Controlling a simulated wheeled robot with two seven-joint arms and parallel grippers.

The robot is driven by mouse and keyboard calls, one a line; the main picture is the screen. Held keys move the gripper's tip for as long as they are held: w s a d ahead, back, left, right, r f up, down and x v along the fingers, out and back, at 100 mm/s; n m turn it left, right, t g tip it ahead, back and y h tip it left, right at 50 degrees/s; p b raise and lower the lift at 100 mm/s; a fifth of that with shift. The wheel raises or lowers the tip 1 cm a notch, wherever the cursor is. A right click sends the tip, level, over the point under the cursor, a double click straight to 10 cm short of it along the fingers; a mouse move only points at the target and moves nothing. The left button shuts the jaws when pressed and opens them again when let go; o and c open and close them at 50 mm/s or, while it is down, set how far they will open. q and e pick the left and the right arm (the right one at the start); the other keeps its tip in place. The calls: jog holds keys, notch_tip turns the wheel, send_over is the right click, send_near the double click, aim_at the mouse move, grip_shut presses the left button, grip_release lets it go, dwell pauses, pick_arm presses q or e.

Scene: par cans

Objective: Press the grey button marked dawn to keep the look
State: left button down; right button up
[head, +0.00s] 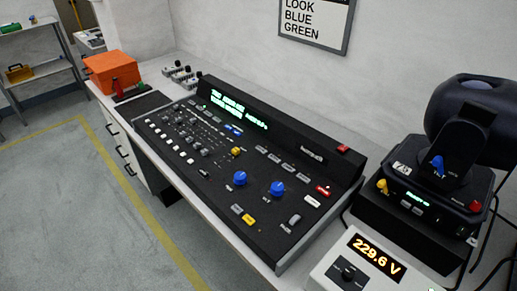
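A black lighting console (240,165) lies on the white bench, running from upper left to lower right. A row of several small grey buttons (289,166) sits on its upper right part, below the lit green display (238,108). Their labels are too small to read, so I cannot tell which one is marked dawn. Another grey button (294,219) is near the lower right, and one more grey button (237,208) is beside a yellow button (249,218). Neither of my grippers is in view.
Two blue knobs (277,188), a red button (322,190) and a white button (312,201) are on the console. A moving-head lamp (470,125) stands at right, behind a voltage meter (345,273) reading 229.6 V. An orange box (110,71) is at far left. A wall sign (315,20) reads LOOK BLUE GREEN.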

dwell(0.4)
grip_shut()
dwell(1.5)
